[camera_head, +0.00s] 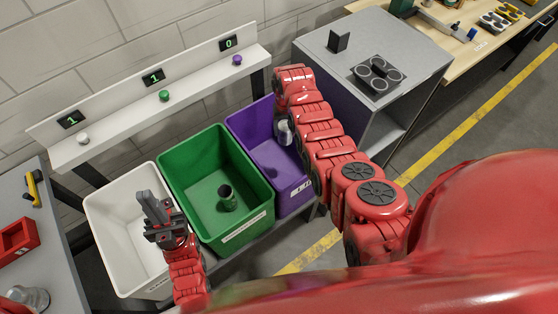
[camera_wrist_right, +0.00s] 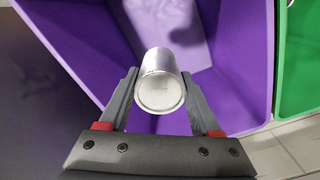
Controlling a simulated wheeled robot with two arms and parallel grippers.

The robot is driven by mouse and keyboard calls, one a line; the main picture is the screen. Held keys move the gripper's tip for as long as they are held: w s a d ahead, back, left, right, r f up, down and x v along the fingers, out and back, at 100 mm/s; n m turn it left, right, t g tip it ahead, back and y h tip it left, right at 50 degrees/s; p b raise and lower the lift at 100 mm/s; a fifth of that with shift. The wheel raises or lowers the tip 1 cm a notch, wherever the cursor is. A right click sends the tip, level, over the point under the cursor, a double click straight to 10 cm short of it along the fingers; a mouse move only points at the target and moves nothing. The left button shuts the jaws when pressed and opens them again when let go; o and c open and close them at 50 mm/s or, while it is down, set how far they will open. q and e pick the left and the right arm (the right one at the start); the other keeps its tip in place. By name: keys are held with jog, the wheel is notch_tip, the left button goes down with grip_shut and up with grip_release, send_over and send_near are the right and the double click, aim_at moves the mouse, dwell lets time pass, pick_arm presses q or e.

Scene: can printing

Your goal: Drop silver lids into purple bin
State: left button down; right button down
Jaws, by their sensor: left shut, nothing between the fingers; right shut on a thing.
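The purple bin (camera_head: 243,122) stands at the right end of a row of three bins, below the display reading 0. A silver cylinder (camera_head: 284,132), shaped like a can, shows at its opening. In the right wrist view my right gripper (camera_wrist_right: 160,85) is shut on this silver cylinder (camera_wrist_right: 160,92), one finger on each side, its flat round end facing the camera. Purple bin walls (camera_wrist_right: 85,45) surround it there. In the head view my right arm hides the right fingers. My left gripper (camera_head: 152,205) is shut and empty above the white bin (camera_head: 103,222).
The green bin (camera_head: 185,165) in the middle holds a dark can (camera_head: 227,198). A white shelf (camera_head: 120,120) with displays and coloured buttons runs behind the bins. A grey cabinet (camera_head: 365,35) stands right of the purple bin. A grey table (camera_head: 60,235) with red parts is at left.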

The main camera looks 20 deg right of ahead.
grip_release()
jog(key=shift+r, duration=0.1)
jog(key=shift+w+r+b, duration=0.15)
jog(key=shift+r+b, duration=0.15)
jog(key=shift+r, duration=0.25)
notch_tip(320, 180, up, 8)
jog(key=shift+f+b, duration=0.15)
jog(key=shift+b, duration=0.65)
notch_tip(320, 180, up, 8)
jog(key=p, duration=0.8)
jog(key=shift+r, duration=0.25)
